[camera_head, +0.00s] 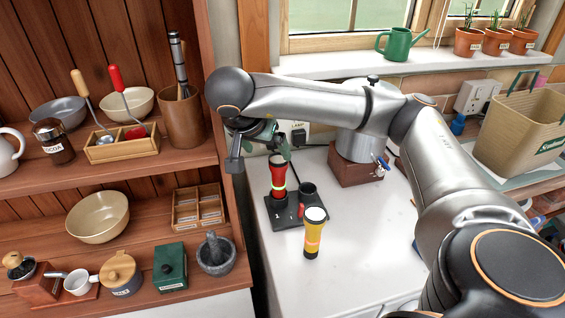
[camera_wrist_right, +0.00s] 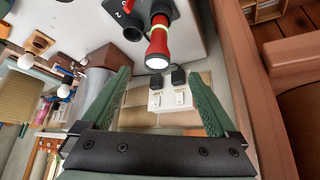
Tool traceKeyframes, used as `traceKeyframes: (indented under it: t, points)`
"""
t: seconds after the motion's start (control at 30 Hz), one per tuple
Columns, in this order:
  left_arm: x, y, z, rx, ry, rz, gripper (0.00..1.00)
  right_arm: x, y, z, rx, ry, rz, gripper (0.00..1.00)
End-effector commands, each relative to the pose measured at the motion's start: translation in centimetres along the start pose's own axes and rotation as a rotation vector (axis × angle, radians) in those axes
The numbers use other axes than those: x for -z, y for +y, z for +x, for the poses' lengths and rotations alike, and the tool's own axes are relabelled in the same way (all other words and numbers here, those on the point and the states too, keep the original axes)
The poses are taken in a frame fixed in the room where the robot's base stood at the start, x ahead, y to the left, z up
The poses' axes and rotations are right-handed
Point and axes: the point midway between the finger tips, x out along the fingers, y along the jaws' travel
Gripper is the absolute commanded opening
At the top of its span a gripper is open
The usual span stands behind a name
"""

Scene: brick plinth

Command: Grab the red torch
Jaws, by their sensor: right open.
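The red torch (camera_head: 278,180) stands upright in a black dock (camera_head: 283,222) on the white counter. In the right wrist view the red torch (camera_wrist_right: 159,42) shows beyond the fingertips, with its lit head towards me. My right gripper (camera_head: 262,140) is above and just left of the torch in the head view, partly hidden by its own wrist. In the wrist view its green fingers (camera_wrist_right: 157,70) are spread apart with nothing between them. My left gripper is not in view.
A yellow torch (camera_head: 313,236) stands in front of the dock, and an empty dock socket (camera_head: 308,192) is beside the red torch. A wooden shelf unit (camera_head: 150,172) with bowls and jars is close on the left. Sockets (camera_head: 298,135) are on the wall behind.

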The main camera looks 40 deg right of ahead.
Motion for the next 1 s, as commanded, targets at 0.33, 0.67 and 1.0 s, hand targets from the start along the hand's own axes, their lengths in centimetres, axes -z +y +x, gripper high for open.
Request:
traceKeyframes:
  t: [0.33, 0.67, 1.0]
  points:
    - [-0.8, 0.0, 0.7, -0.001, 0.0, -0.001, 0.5, -0.3, 0.0, 1.7, -0.003, -0.002, 0.0, 0.94]
    - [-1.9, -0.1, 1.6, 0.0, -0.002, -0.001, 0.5, 0.1, 0.1, 6.3, -0.004, -0.001, 0.002, 0.94]
    - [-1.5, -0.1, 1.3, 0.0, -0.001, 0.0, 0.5, 0.4, 0.4, 9.4, -0.006, -0.001, 0.0, 0.94]
